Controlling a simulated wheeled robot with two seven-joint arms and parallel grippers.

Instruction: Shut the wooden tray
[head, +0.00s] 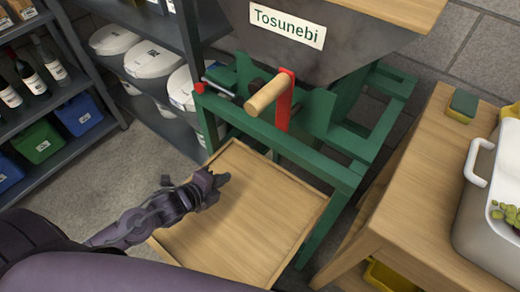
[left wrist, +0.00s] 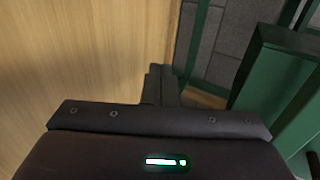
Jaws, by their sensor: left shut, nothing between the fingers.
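The wooden tray (head: 258,215) is a shallow, light-brown square with a low rim. It sticks out from the lower part of the green-framed press (head: 300,150), and its far edge lies near the green front bar. My left gripper (head: 222,183) is shut and empty, over the left part of the tray. I cannot tell whether it touches the tray. In the left wrist view the shut fingers (left wrist: 160,84) show beside the tray's wood (left wrist: 80,55), with a green frame part (left wrist: 280,75) at right. My right gripper is not in view.
The press has a red crank with a wooden handle (head: 269,93) above the tray. Dark shelves with bottles and bins (head: 38,140) stand at left. Floor (head: 125,165) is clear left of the tray.

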